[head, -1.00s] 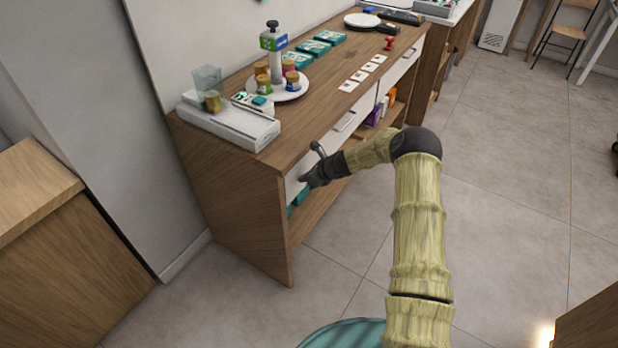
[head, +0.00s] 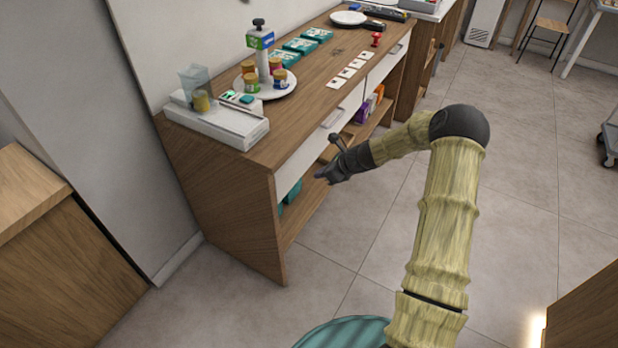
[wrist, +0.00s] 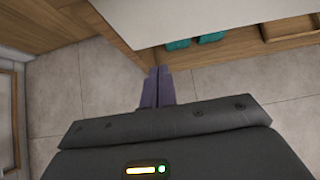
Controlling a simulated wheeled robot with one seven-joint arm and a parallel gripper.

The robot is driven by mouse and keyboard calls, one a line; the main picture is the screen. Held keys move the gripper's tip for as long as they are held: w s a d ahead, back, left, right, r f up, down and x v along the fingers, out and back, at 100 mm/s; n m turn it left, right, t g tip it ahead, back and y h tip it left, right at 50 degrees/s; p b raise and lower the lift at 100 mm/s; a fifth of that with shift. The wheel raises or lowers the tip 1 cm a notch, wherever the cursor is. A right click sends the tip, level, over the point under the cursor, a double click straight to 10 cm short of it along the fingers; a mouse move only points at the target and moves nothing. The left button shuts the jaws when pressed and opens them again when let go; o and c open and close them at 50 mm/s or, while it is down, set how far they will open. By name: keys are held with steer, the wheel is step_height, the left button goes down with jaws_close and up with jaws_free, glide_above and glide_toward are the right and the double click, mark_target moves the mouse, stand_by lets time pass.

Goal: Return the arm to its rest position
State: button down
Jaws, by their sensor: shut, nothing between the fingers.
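My gripper (head: 322,176) is at the end of my bent arm, in front of the wooden counter (head: 228,205) and apart from its drawer fronts in the head view. It is shut and holds nothing. In the wrist view the two fingers (wrist: 157,88) lie side by side, pointing toward the counter's lower edge and the floor. The arm reaches in from the right, its elbow over the open floor.
The counter bears a white scale (head: 217,123), a round white tray (head: 283,90) with jars, teal boxes (head: 299,46) and white cards (head: 347,72). A wooden cabinet (head: 60,260) stands at left. A wooden edge (head: 585,312) is at lower right. Floor (head: 530,170) is clear right of the arm.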

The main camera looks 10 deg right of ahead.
steer(key=s+r+n+g+h+p, duration=0.1)
steer(key=s+r+n+h+p, duration=0.2)
steer(key=s+r+n, duration=0.9)
steer(key=s+r+n+g+h+p, duration=0.2)
steer(key=s+r+n+p, duration=0.4)
steer(key=s+r+n, duration=0.7)
steer(key=s+n+h, duration=0.1)
steer(key=s, duration=0.6)
steer(key=shift+s+a+r+h, duration=0.15)
steer(key=shift+s+a+h, duration=0.1)
steer(key=shift+a+h, duration=0.15)
